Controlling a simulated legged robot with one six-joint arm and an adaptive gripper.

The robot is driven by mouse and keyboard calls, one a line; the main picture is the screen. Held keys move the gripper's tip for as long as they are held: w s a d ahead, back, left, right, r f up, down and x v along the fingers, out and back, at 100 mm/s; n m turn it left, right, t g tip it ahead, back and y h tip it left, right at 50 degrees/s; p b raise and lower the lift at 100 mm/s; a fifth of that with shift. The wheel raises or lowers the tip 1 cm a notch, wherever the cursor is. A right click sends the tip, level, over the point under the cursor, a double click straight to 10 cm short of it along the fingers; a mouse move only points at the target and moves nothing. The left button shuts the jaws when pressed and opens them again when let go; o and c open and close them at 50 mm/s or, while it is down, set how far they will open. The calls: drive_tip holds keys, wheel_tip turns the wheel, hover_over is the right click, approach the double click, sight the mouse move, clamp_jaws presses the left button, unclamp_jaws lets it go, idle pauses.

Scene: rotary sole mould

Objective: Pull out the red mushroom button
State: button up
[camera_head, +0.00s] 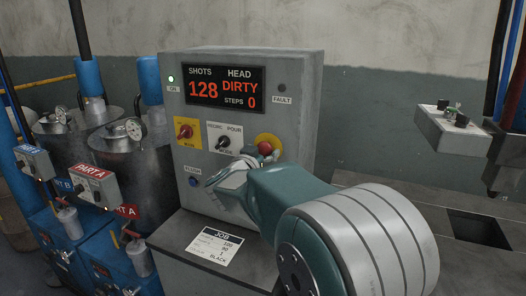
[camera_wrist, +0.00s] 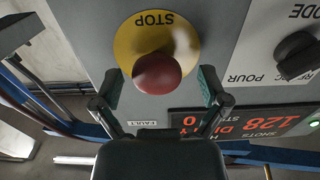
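The red mushroom button (camera_head: 264,147) sits on a yellow round plate (camera_head: 270,140) at the right of the grey control panel's front. In the wrist view the picture is upside down: the red button (camera_wrist: 157,74) stands out from the yellow STOP plate (camera_wrist: 130,40). My gripper (camera_wrist: 160,80) is open, one finger to each side of the button, with visible gaps between fingers and button. In the head view my gripper (camera_head: 234,172) is beside and below the button, partly hidden by my arm. I cannot tell the exact depth between fingertips and button.
The panel (camera_head: 290,100) also carries a display (camera_head: 224,88), a yellow-plated red switch (camera_head: 187,131), a black mode knob (camera_head: 223,142) and a blue flush button (camera_head: 193,181). A job card (camera_head: 216,246) lies on the ledge below. A small grey box (camera_head: 452,130) stands at right.

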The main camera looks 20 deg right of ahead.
drive_tip(key=v, duration=1.2)
drive_tip(key=shift+w, duration=0.1)
